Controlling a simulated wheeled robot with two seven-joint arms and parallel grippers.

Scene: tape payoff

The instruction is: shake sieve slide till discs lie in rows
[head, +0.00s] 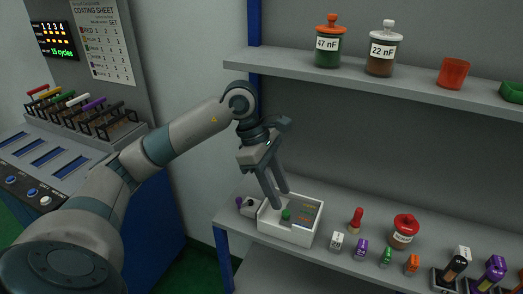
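A white box-shaped tray (281,232) stands on the lower shelf. It has a green knob (287,214) on its top and a coloured panel at its right; this may be the sieve slide, but the view is too small to tell. Discs cannot be made out in it. My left gripper (280,200) points down over the tray's back left part, with its fingertips just above and left of the green knob. Its two fingers stand apart with nothing seen between them. My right gripper is not in view.
The upper shelf (330,75) holds jars and a red cup (453,73). A lever console (80,125) stands at left.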

